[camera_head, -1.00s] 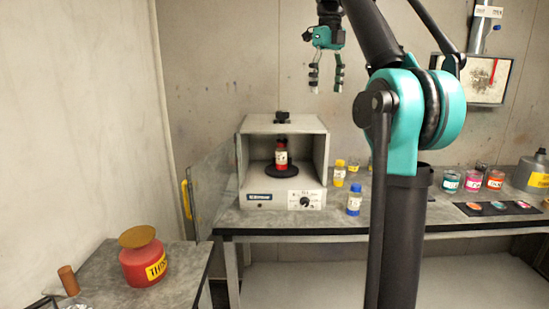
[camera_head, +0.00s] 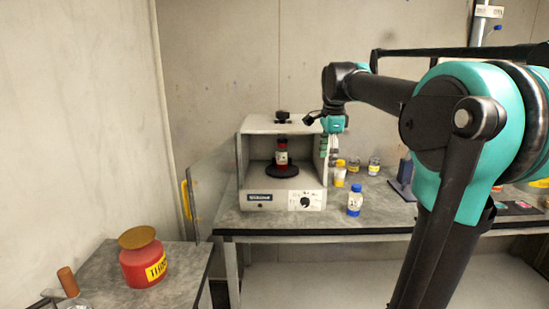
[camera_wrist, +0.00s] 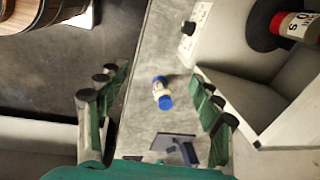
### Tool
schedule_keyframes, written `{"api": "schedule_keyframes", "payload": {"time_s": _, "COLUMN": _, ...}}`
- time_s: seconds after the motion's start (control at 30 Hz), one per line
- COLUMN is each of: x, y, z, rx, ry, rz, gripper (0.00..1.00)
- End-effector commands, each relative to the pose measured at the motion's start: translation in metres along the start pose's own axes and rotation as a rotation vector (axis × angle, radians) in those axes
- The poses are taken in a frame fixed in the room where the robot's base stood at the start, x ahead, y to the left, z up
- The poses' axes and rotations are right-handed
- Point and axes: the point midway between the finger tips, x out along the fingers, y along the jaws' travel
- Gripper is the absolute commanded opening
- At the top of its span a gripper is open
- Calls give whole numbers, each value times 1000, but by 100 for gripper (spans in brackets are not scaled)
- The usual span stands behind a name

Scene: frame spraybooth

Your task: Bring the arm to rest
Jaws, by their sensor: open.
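My gripper (camera_head: 329,158) hangs with its fingers pointing down beside the right wall of the grey spray booth box in the head view. It is open and empty, with its fingers spread to both sides in the wrist view (camera_wrist: 155,78). A small blue-capped bottle (camera_wrist: 162,93) shows between the fingers there, apart from them, on the bench below. My arm reaches in from the right of the head view and hides part of the bench.
The open box (camera_head: 257,198) holds a red-labelled bottle (camera_head: 281,156) on a dark disc. Small jars stand behind. A red thinner can (camera_head: 144,266) sits at lower left.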

Motion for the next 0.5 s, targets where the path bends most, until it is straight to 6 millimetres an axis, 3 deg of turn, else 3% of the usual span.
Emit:
{"api": "schedule_keyframes", "payload": {"time_s": 0.1, "x": 56, "y": 33, "z": -3, "rx": -240, "ry": 8, "rz": -35, "gripper": 66}}
{"api": "schedule_keyframes", "payload": {"time_s": 0.27, "x": 126, "y": 87, "z": -4, "rx": -578, "ry": 32, "rz": -77, "gripper": 66}}
{"api": "schedule_keyframes", "payload": {"time_s": 0.5, "x": 221, "y": 190, "z": -3, "rx": -1074, "ry": 98, "rz": -128, "gripper": 66}}
